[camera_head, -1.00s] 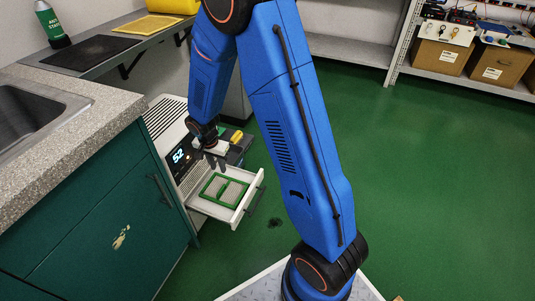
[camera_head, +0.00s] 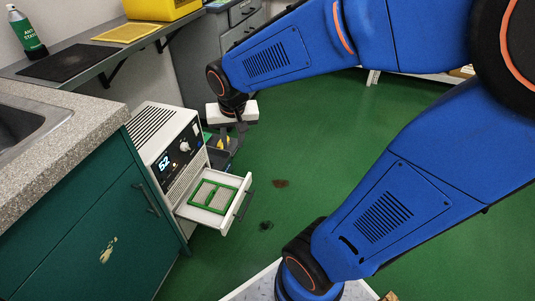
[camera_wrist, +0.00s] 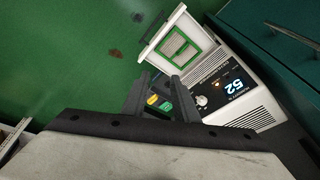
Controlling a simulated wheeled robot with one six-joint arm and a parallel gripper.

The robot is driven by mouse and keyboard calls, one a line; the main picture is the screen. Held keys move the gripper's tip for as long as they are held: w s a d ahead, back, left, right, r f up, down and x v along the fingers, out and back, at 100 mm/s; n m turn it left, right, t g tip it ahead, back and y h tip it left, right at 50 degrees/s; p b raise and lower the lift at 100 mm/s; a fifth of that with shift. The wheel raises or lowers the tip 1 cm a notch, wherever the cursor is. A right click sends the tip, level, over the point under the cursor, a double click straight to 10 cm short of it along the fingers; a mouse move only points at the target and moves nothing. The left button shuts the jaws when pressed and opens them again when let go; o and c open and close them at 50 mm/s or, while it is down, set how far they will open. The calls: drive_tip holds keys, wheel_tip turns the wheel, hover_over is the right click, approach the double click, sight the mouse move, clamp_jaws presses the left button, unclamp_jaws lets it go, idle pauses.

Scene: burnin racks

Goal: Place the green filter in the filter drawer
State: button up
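The green filter (camera_head: 213,196), a green frame with a pale mesh and a bar across it, lies flat inside the pulled-out white filter drawer (camera_head: 186,209). In the wrist view the filter (camera_wrist: 180,46) also lies within the drawer (camera_wrist: 201,37). My gripper (camera_head: 239,133) is up and behind the drawer, apart from the filter. In the wrist view its two fingers (camera_wrist: 160,80) stand apart with nothing between them.
The drawer belongs to a white machine (camera_head: 165,140) with a lit "52" display, beside a teal cabinet (camera_head: 95,235). A dark bin (camera_head: 222,155) with yellow and green items stands behind the drawer.

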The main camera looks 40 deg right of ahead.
drive_tip(key=s+r+n, duration=0.2)
drive_tip(key=s+r, duration=0.1)
drive_tip(key=s, duration=0.5)
drive_tip(key=s+d+r+n+t, duration=0.1)
drive_tip(key=s+r+n, duration=0.1)
drive_tip(key=s, duration=0.6)
drive_tip(key=shift+s+r+n+t+y, duration=0.15)
drive_tip(key=shift+r+n+t+y, duration=0.15)
drive_tip(key=shift+r, duration=0.4)
drive_tip(key=shift+d, duration=0.1)
